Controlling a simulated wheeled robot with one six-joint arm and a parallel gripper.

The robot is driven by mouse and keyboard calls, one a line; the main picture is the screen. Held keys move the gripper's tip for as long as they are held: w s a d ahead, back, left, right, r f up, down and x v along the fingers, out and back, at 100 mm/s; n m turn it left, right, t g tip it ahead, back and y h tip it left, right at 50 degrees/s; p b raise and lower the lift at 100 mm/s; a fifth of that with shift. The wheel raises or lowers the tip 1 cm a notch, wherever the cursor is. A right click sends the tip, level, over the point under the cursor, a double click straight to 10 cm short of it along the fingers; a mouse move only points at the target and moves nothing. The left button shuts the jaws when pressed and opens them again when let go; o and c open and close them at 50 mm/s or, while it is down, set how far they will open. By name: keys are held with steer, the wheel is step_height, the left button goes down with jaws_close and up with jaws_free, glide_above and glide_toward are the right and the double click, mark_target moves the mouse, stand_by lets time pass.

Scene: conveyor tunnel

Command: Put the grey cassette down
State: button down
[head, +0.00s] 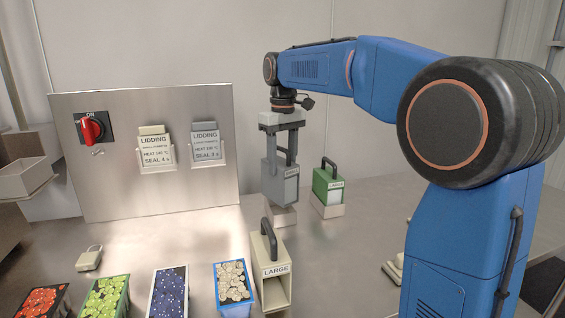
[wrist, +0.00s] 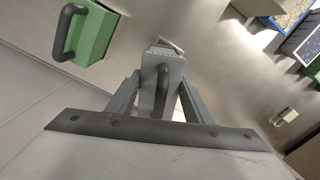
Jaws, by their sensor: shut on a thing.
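The grey cassette (head: 280,185) hangs upright in my gripper (head: 282,160), in the middle of the head view. The gripper is shut on its dark handle, with the fingers pointing down. In the wrist view the cassette (wrist: 163,65) shows between the fingers, its handle nearest the camera. A pale low stand (head: 281,215) is directly beneath the cassette. I cannot tell whether the cassette's bottom touches or sits inside it. To the right, a green cassette (head: 327,181) marked LARGE stands in a similar pale stand (head: 328,208).
A cream cassette (head: 268,272) marked LARGE stands nearer the front. Several trays of produce, including a blue one (head: 233,290), line the front. A steel panel (head: 210,110) with a red switch (head: 91,129) and two cards stands left.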

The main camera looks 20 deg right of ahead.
steer(key=shift+f, duration=0.55)
steer(key=c, duration=0.9)
jaws_free()
step_height(320, 180, up, 13)
steer(key=shift+r, duration=0.1)
